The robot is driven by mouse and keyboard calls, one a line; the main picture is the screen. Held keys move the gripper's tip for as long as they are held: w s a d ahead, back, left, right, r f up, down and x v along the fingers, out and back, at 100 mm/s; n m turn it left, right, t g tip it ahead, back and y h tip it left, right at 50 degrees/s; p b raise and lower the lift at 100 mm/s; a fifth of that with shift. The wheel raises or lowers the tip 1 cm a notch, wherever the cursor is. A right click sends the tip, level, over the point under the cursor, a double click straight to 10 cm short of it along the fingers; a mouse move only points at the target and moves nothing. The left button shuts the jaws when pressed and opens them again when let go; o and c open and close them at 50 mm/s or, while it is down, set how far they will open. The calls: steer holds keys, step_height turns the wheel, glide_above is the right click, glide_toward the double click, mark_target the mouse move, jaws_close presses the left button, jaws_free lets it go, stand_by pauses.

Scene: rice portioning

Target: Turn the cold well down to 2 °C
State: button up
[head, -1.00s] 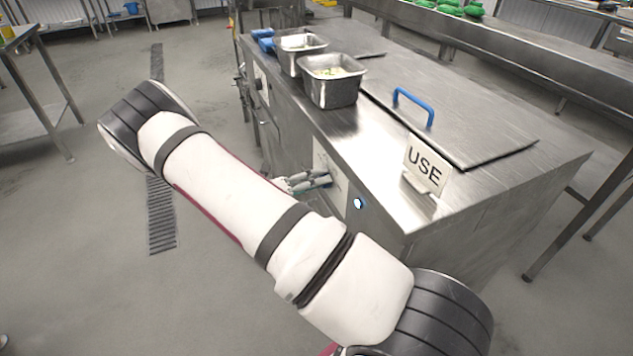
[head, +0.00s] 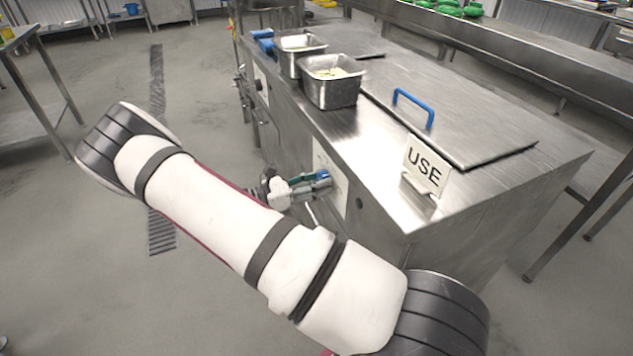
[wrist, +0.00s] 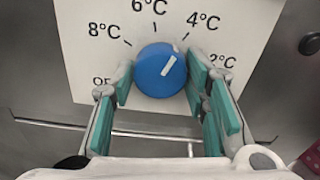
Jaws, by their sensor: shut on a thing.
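The blue dial knob (wrist: 152,78) sits on a white temperature plate (wrist: 85,58) on the front of the cold well (head: 420,250). My gripper (wrist: 160,84) is shut on the knob, with teal finger pads on its left and right sides. The knob's white pointer line leans up and right, close to the 4 °C mark. The 8, 6 and 2 °C labels show around it; the off label is partly hidden by the left finger. In the head view my gripper (head: 312,183) is at the plate, with a bit of the blue knob showing.
A dark round button (wrist: 311,43) is right of the plate. On top of the well are a lid with a blue handle (head: 414,100), a "USE" sign (head: 425,165) and two metal pans, the nearer one (head: 330,92) holding pale food. Open floor lies left.

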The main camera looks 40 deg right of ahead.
steer(key=m, duration=1)
steer(key=shift+f, duration=0.1)
steer(key=shift+m, duration=0.4)
steer(key=o, duration=1.1)
steer(key=shift+o, duration=0.2)
steer(key=v, duration=1.2)
